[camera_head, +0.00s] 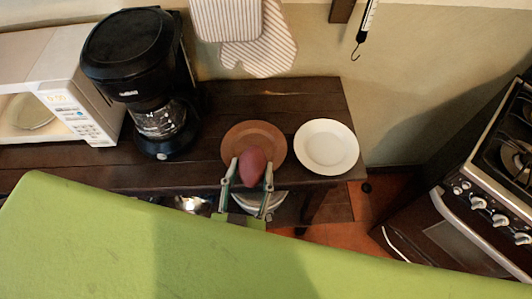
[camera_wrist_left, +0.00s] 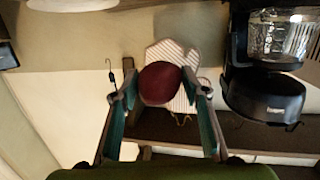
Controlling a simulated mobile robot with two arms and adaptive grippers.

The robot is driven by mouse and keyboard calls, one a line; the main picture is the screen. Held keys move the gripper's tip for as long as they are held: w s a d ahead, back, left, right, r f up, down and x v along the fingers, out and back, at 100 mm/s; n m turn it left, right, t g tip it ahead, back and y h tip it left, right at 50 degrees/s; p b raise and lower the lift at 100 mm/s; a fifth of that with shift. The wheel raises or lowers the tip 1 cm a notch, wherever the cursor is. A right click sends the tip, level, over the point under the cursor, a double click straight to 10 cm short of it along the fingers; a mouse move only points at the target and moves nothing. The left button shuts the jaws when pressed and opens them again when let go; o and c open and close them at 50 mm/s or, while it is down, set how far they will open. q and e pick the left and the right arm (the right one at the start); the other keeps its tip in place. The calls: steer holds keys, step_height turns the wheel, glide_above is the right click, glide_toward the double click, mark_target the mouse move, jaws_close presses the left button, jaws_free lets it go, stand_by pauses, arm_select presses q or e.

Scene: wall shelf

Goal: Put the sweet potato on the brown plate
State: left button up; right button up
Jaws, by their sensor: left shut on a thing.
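The sweet potato (camera_head: 252,167) is dark red and held between the two fingers of my left gripper (camera_head: 250,171), which is shut on it. In the left wrist view the sweet potato (camera_wrist_left: 160,83) shows round between the fingertips. The brown plate (camera_head: 257,133) lies on the dark wooden shelf; in the head view the sweet potato overlaps its near part. I cannot tell whether the sweet potato touches the plate. My right gripper is not in view.
A white plate (camera_head: 326,146) lies right of the brown plate. A black coffee maker (camera_head: 135,55) and a white microwave (camera_head: 70,90) stand to the left. Oven mitts (camera_head: 245,35) hang on the wall behind. A stove (camera_head: 485,185) is at the right. Dishes (camera_head: 262,208) sit below the shelf.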

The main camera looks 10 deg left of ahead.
arm_select(q)
steer(key=w+a+f, duration=0.1)
steer(key=w+f, duration=0.1)
steer(key=w, duration=0.1)
steer(key=w+a+f, duration=0.1)
steer(key=w+f, duration=0.2)
steer(key=w, duration=0.1)
steer(key=w+a+f, duration=0.1)
steer(key=w+f, duration=0.2)
steer(key=w, duration=0.1)
steer(key=shift+w+a, duration=0.15)
steer(key=shift+w, duration=0.05)
steer(key=shift+w+a+f, duration=0.1)
steer(key=shift+w+f, duration=0.3)
steer(key=shift+f, duration=0.05)
steer(key=f, duration=0.1)
steer(key=f+b, duration=0.2)
steer(key=shift+w+f, duration=0.2)
steer(key=shift+w, duration=0.1)
steer(key=shift+a+f, duration=0.1)
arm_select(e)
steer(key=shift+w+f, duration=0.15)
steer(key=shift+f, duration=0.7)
arm_select(q)
steer(key=shift+f, duration=0.15)
steer(key=o, duration=1.2)
